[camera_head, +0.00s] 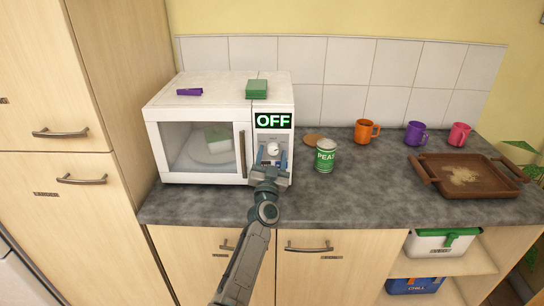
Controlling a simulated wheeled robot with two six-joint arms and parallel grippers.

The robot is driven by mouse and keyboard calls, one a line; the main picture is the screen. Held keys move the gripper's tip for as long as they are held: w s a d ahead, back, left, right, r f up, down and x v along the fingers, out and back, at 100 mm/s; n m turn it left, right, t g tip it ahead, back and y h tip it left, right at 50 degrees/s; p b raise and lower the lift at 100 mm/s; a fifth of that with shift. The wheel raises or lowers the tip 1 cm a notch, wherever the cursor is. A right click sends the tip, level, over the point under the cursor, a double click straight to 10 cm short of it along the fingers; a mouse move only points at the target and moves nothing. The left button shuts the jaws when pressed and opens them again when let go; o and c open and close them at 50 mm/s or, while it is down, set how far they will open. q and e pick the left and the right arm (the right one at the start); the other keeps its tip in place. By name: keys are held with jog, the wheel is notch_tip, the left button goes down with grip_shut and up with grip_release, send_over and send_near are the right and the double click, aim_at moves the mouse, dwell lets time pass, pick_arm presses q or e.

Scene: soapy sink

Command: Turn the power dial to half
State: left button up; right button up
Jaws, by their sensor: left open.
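The white microwave (200,98) stands on the left part of the counter with its door closed. Its display (272,121) reads OFF in green. The pale power dial (273,149) is on the panel just below the display. My left gripper (271,157) is in front of the panel, at the dial's lower edge, with its fingers open. I cannot tell whether the fingers touch the dial. Part of the panel below the dial is hidden by the gripper. My right gripper is not in view.
Orange (365,132), purple (415,134) and pink (459,134) mugs and a brown tray (505,187) are farther right. A green block (257,87) and purple item (189,92) lie on the microwave.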

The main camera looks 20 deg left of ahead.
pick_arm(q)
jog(key=shift+c, duration=0.4)
jog(key=c, duration=0.9)
jog(key=shift+n, duration=0.4)
jog(key=n+y+p, duration=0.1)
jog(key=n+y, duration=0.1)
jog(key=shift+w+d+r+n+p, duration=0.1)
jog(key=shift+d+n+p, duration=0.05)
jog(key=shift+n+p, duration=0.25)
jog(key=n+y+p, duration=0.1)
jog(key=n, duration=0.1)
jog(key=n+g+y+p, duration=0.1)
jog(key=n, duration=0.2)
jog(key=shift+d+y, duration=0.15)
jog(key=shift+y, duration=0.15)
jog(key=n+g+y+p, duration=0.1)
jog(key=n, duration=0.3)
jog(key=shift+d+y, duration=0.1)
jog(key=shift+y, duration=0.2)
jog(key=shift+d+n+g+y+p, duration=0.1)
jog(key=shift+n+g+y+p, duration=0.35)
jog(key=shift+n, duration=0.55)
jog(key=shift+n+g+y+p, duration=0.2)
jog(key=shift+n+g, duration=0.35)
jog(key=shift+n, duration=0.75)
